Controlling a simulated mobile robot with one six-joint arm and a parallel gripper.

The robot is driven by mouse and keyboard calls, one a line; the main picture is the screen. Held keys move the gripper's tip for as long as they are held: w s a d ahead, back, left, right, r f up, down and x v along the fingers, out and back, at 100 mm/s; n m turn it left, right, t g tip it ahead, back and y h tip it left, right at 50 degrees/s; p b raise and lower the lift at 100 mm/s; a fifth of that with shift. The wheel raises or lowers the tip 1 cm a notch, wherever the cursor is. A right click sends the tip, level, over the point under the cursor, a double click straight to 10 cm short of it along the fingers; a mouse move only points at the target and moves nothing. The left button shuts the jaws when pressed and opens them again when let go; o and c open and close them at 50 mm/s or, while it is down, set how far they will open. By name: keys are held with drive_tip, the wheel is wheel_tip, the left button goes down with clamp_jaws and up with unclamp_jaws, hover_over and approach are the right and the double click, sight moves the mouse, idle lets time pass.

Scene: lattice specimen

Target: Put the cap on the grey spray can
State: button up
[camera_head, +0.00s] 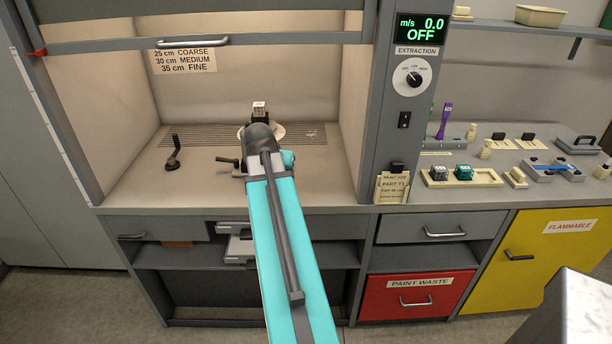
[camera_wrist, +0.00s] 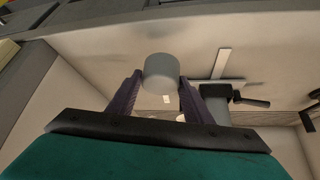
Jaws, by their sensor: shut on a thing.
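In the wrist view my gripper (camera_wrist: 160,88) has its two purple fingers closed on the sides of a plain grey cylinder (camera_wrist: 162,70). Only its rounded side and one end show, so I cannot tell whether it is the cap or the grey spray can. No separate cap or second grey can is clear in either view. In the head view my arm reaches into the fume hood, and its dark wrist hides the gripper and what it holds.
A small dark specimen (camera_head: 259,111) stands by a pale disc (camera_head: 277,131) in the hood. A dark stand (camera_head: 173,157) is on the left hood floor. The sash handle (camera_head: 193,42) is above. Trays and blocks (camera_head: 461,178) fill the right bench. The extraction display reads OFF.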

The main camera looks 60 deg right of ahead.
drive_tip(key=w+a+r+n+t+y, duration=0.15)
drive_tip(key=w+a+n, duration=0.25)
drive_tip(key=w+a, duration=0.5)
drive_tip(key=w+a+r+n+t+y, duration=0.1)
drive_tip(key=w+a+r+n+t, duration=0.3)
drive_tip(key=a, duration=0.9)
drive_tip(key=w+a+n+y, duration=0.2)
drive_tip(key=w+a+n, duration=0.1)
drive_tip(key=a, duration=0.7)
drive_tip(key=w+a+r+n+g+y, duration=0.1)
drive_tip(key=w+a+n, duration=0.2)
drive_tip(key=a, duration=0.8)
drive_tip(key=shift+y, duration=0.35)
drive_tip(key=shift+w+d+r, duration=0.1)
drive_tip(key=shift+d, duration=0.05)
